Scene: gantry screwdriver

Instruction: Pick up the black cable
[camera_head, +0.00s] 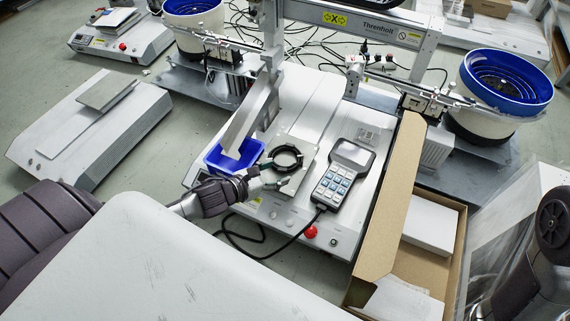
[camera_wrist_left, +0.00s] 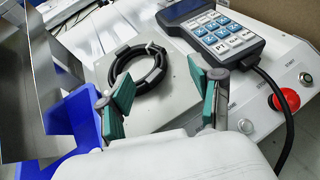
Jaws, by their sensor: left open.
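The black cable (camera_head: 286,158) is a coiled ring lying on a light square plate on the machine bed. It also shows in the left wrist view (camera_wrist_left: 137,69), just beyond my fingertips. My left gripper (camera_head: 268,174) is open at the near edge of the coil. In the left wrist view its two green-padded fingers (camera_wrist_left: 165,95) stand apart with nothing between them, and the coil lies ahead, nearer the left finger. My right gripper is not in view; part of my right arm shows at the lower right.
A blue bin (camera_head: 236,158) stands left of the coil. A handheld keypad (camera_head: 342,175) with a black cord lies to the right, near a red button (camera_head: 311,232). An open cardboard box (camera_head: 434,245) is further right. The metal gantry (camera_head: 345,22) rises behind.

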